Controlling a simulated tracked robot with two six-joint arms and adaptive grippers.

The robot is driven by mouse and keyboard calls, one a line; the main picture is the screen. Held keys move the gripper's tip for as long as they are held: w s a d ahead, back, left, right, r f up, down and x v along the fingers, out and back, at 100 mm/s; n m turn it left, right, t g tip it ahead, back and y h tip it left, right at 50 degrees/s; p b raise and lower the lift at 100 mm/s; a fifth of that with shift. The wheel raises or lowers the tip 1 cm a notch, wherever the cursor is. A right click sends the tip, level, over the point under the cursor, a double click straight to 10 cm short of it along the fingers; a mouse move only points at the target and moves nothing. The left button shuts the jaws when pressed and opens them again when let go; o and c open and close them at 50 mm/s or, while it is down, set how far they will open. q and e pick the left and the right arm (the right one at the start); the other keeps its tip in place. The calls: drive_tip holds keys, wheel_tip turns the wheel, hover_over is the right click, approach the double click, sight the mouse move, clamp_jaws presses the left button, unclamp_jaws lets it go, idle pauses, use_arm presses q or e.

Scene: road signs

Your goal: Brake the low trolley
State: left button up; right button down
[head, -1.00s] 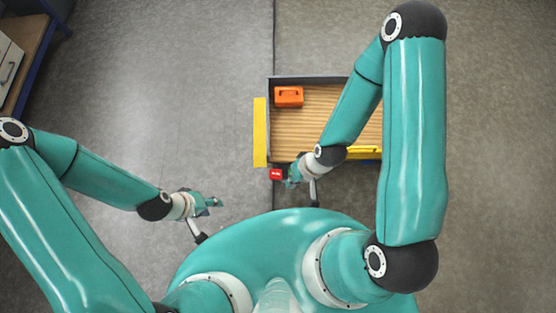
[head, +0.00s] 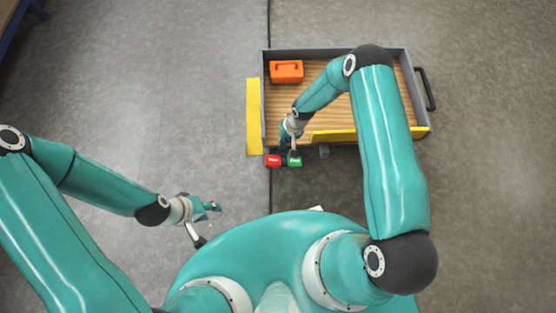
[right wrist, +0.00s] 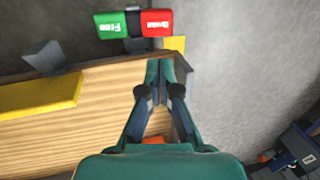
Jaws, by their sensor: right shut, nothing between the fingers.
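The low trolley (head: 385,138) has a wooden deck, grey walls and a black handle (head: 427,90) at its right end. A red pedal (head: 272,160) and a green pedal (head: 295,161) sit side by side at its near left corner. In the right wrist view the green pedal (right wrist: 110,25) reads "Free"; the red pedal (right wrist: 157,23) bears an upside-down word, probably "Brake". My right gripper (head: 291,138) is shut and empty over the trolley's near left corner, close to the pedals; contact is unclear. It also shows in the wrist view (right wrist: 160,68). My left gripper (head: 212,206) hangs over bare floor; its opening is unclear.
An orange toolbox (head: 287,71) stands in the trolley's far left corner. A yellow strip (head: 253,115) runs along its left side. A bench edge (head: 12,25) shows at the top left. The floor left and right of the trolley is clear.

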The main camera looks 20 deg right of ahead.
sight(274, 158)
use_arm(q)
drive_tip(key=shift+f, duration=0.45)
use_arm(e)
drive_tip(key=shift+w+d+f, duration=0.35)
drive_tip(key=shift+w+f, duration=0.05)
drive_tip(key=shift+f, duration=0.25)
drive_tip(key=shift+f, duration=0.1)
use_arm(q)
wheel_tip(274, 158, down, 5)
drive_tip(key=b, duration=0.4)
drive_tip(key=shift+r+b, duration=0.2)
drive_tip(key=shift+b, duration=0.15)
use_arm(e)
drive_tip(key=x, duration=1.4)
drive_tip(key=shift+w+d, duration=0.1)
drive_tip(key=shift+d, duration=0.05)
